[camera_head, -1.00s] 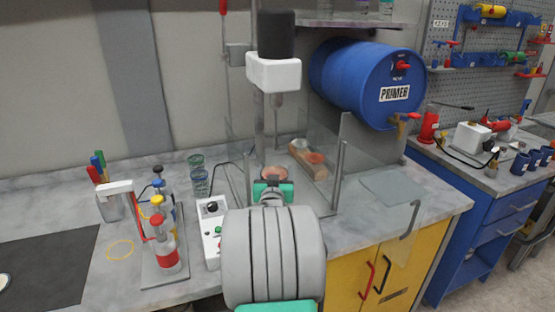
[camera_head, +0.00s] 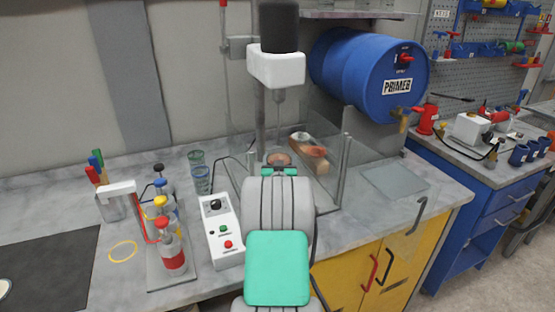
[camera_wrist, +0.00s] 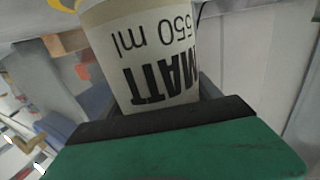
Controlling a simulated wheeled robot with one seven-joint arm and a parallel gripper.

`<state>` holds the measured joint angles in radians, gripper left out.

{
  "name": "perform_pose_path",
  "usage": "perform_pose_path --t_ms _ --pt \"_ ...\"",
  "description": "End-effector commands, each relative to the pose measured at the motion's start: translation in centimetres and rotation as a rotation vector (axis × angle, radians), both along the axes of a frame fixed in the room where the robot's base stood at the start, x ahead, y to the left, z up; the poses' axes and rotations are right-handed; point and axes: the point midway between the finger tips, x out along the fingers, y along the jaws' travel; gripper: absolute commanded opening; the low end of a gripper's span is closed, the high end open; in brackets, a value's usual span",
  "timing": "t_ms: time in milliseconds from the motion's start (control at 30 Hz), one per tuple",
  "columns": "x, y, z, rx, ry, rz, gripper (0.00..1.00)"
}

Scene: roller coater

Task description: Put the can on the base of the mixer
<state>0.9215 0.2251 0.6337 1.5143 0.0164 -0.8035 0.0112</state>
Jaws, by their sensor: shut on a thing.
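The can (camera_wrist: 155,60) is pale, with dark "MATT" and "550 ml" print, and fills the upper middle of the wrist view. My gripper (camera_wrist: 160,120) is shut on it. In the head view a round brownish top (camera_head: 279,159), apparently the can's, shows just beyond my gripper; its lower part is hidden by my arm. The mixer (camera_head: 276,68) has a white head, a black motor and a thin shaft pointing down above that round top. The mixer's base is mostly hidden behind my arm, so I cannot tell whether the can touches it.
Clear guard panels (camera_head: 338,150) stand around the mixer area. A wooden piece (camera_head: 309,160) with a reddish round thing lies inside to the right. A control box (camera_head: 222,232) and a rack of colour bottles (camera_head: 168,245) stand left. A blue primer drum (camera_head: 365,75) is at the back right.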

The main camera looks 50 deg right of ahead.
Motion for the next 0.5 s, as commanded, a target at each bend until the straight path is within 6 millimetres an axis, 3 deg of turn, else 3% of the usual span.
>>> perform_pose_path --t_ms 133,167,400,500 --pt "0.13 0.07 -0.21 -0.003 -0.002 0.002 0.00" --pt "0.12 0.12 -0.29 0.001 0.001 0.002 0.74" --pt "0.20 0.21 -0.26 0.001 0.001 0.004 0.94" --pt "0.21 0.22 -0.25 0.001 0.001 0.004 0.94"
